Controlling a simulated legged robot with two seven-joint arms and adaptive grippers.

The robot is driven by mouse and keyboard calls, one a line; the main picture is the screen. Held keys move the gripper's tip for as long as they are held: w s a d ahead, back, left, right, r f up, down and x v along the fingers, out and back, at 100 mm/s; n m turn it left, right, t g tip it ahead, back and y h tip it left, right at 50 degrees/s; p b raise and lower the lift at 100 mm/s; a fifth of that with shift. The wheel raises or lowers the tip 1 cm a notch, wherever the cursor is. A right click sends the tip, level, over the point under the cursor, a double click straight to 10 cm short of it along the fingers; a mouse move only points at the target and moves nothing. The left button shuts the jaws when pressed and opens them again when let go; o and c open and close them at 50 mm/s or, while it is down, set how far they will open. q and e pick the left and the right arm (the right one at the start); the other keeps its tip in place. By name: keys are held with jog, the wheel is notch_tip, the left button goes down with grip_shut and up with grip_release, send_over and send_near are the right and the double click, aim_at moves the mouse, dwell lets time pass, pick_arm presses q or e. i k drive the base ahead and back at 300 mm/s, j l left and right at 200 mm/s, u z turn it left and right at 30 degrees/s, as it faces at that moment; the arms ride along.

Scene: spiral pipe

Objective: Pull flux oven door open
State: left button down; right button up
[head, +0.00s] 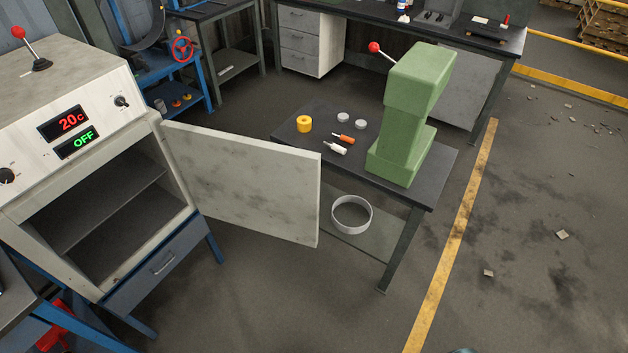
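The flux oven (105,160) stands at the left, a white box on a blue stand. Its display reads "20c" in red and "OFF" in green. Its pale, scuffed door (245,182) is swung wide open to the right on the side nearest the bench. The dark oven inside (95,205) shows a shelf and looks empty. Neither of my grippers can be made out in the head view. A small dark rounded piece at the bottom edge is too cut off to identify.
A dark table (330,120) behind the door holds a green press (405,110), a yellow roll (304,124) and small bottles. A ring (351,214) lies on its lower shelf. Workbenches stand at the back. Floor right of the yellow line (455,240) is mostly clear, with scattered debris.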

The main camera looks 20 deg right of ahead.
aim_at(273, 190)
jog(key=i+z, duration=0.1)
jog(key=z, duration=1.75)
jog(key=j+z, duration=0.55)
jog(key=z, duration=0.3)
jog(key=k+j+z, duration=0.15)
jog(key=z, duration=0.25)
jog(key=k+j+z, duration=0.1)
jog(key=j+z, duration=0.3)
jog(key=l, duration=0.05)
